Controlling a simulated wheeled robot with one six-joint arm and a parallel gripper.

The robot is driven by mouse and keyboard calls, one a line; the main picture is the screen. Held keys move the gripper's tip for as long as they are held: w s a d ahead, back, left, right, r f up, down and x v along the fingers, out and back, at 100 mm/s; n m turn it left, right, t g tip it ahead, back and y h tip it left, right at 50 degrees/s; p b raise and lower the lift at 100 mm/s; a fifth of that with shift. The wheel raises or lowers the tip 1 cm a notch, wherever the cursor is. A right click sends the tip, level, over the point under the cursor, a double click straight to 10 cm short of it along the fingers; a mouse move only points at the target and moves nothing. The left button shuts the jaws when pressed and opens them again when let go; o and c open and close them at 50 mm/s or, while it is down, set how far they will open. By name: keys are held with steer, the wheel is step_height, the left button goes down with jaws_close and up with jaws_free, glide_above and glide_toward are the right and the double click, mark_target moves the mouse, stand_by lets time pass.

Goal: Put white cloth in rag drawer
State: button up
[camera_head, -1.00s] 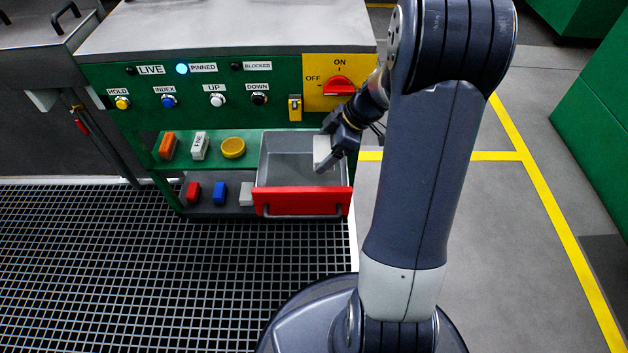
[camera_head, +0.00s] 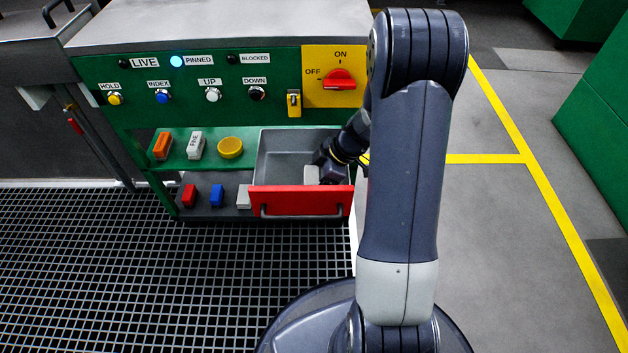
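The rag drawer (camera_head: 300,201) is a grey box with a red front and a dark bar handle. It stands pulled out at the lower right of the green cabinet and is open at the top. My gripper (camera_head: 318,176) is down inside the right part of the drawer, just behind the red front. The white cloth (camera_head: 311,175) shows as a small pale block at the gripper's fingers. Its lower part is hidden by the drawer front. The fingers are small and partly hidden, but they appear to be around the cloth.
A shelf holds an orange block (camera_head: 162,145), a white "FINE" block (camera_head: 195,145) and a yellow bowl (camera_head: 230,148). A red switch (camera_head: 339,79) and buttons are above. Floor at right is clear.

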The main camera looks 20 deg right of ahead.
steer(key=shift+f+b, duration=0.2)
steer(key=shift+b, duration=0.1)
steer(key=o, duration=0.7)
steer(key=shift+c, duration=0.2)
steer(key=shift+r, duration=0.2)
steer(key=shift+r+p, duration=0.2)
steer(key=shift+p, duration=0.3)
steer(key=p+v, duration=0.3)
steer(key=v, duration=0.8)
steer(key=shift+d+r, duration=0.25)
steer(key=shift+d, duration=0.05)
steer(key=shift+s, duration=0.1)
